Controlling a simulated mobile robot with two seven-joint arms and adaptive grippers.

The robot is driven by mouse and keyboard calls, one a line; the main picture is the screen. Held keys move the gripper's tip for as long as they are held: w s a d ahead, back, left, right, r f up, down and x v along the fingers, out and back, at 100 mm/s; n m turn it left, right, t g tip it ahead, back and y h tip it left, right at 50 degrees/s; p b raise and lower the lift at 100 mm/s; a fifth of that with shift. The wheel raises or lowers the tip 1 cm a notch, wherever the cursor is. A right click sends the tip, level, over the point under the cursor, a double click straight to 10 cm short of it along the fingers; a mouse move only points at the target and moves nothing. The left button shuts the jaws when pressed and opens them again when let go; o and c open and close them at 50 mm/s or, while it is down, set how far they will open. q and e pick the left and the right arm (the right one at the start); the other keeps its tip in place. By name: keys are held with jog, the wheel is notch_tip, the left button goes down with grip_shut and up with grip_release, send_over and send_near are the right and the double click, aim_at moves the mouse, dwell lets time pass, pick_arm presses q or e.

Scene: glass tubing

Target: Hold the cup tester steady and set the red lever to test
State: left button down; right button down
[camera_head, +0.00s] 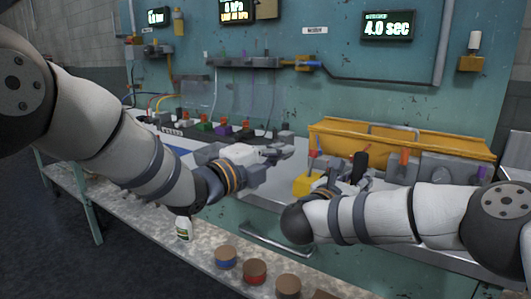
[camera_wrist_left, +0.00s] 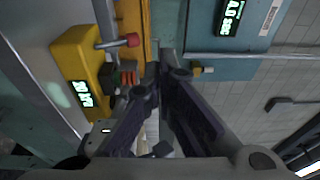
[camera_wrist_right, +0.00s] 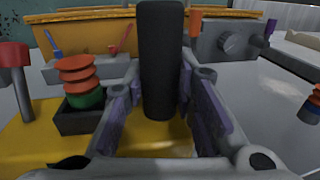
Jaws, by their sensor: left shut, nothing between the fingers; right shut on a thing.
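The cup tester (camera_head: 303,186) is a yellow box near the front of the bench; its body (camera_wrist_left: 72,58) and lit green display show in the left wrist view. Its black upright handle (camera_wrist_right: 160,60) is between the fingers of my right gripper (camera_wrist_right: 158,115), which is shut on it. The red-knobbed lever (camera_wrist_left: 133,40) has a grey arm; the knob also shows at left in the right wrist view (camera_wrist_right: 14,55). A ribbed orange-red cup (camera_wrist_right: 80,75) with a green base sits in a black holder on the tester. My left gripper (camera_head: 284,150) is shut and empty, apart from the lever.
A yellow bin (camera_head: 400,140) stands behind the tester. A grey block with a knob (camera_wrist_right: 232,42) is to the right. Small coloured fittings line the bench at the back left. A spray bottle (camera_head: 183,228) and several round pucks (camera_head: 254,270) are on the lower shelf.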

pick_arm(q)
jog(key=s+a, duration=0.1)
jog(key=s+a+r, duration=0.1)
jog(key=s+a, duration=0.1)
jog(key=s, duration=0.1)
jog(key=shift+a+r, duration=0.2)
jog(key=shift+r, duration=0.15)
pick_arm(e)
jog(key=c, duration=1.2)
grip_release()
jog(key=shift+c, duration=0.2)
